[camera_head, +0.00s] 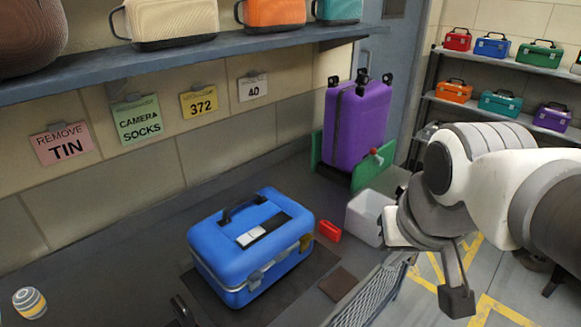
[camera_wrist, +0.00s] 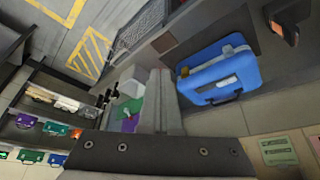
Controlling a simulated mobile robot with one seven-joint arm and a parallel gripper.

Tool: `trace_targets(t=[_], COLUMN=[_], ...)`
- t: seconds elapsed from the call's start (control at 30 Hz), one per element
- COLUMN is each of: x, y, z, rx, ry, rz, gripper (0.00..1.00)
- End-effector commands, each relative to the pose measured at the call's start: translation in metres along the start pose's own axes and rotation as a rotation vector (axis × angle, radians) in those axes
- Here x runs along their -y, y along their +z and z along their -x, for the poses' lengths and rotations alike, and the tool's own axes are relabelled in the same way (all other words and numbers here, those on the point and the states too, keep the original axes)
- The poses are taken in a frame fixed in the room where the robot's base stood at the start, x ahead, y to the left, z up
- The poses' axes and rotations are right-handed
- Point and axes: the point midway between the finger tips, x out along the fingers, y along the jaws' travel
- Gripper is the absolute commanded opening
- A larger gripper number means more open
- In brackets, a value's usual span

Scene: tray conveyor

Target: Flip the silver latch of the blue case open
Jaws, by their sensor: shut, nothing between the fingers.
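The blue case (camera_head: 245,240) lies flat on a dark mat on the counter, with its lid closed and a black handle on its upper side. A silver latch (camera_head: 256,279) shows on its front side. A yellowish latch or tag (camera_head: 305,243) is further right on that side. The case also shows in the wrist view (camera_wrist: 218,72), turned, with small fittings along its upper edge. My gripper (camera_head: 457,300) is to the right of the case, apart from it, beyond the counter's edge. Its fingers (camera_wrist: 160,85) are together and empty.
A red object (camera_head: 329,231) and a white bin (camera_head: 365,215) stand right of the case. A purple suitcase (camera_head: 357,122) stands behind. A mesh barrier (camera_head: 370,295) lies between case and gripper. A striped tin (camera_head: 29,302) is at left. A shelf (camera_head: 180,60) hangs above.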

Motion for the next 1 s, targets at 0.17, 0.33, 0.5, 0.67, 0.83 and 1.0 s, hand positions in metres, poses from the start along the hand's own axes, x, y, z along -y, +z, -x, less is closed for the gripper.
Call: trace_targets(t=[0.17, 0.33, 0.5, 0.67, 0.83, 1.0], x=[0.032, 0.068, 0.109, 0.151, 0.190, 0.214], y=[-0.024, -0.042, -0.055, -0.059, -0.057, -0.054], z=[-0.029, -0.056, -0.088, -0.120, -0.150, -0.167], rx=[0.067, 0.126, 0.183, 0.237, 0.283, 0.309], ry=[-0.017, -0.029, -0.040, -0.046, -0.050, -0.051], rz=[0.044, 0.082, 0.119, 0.155, 0.182, 0.198], gripper=[0.00, 0.00, 0.00, 0.00, 0.00, 0.00])
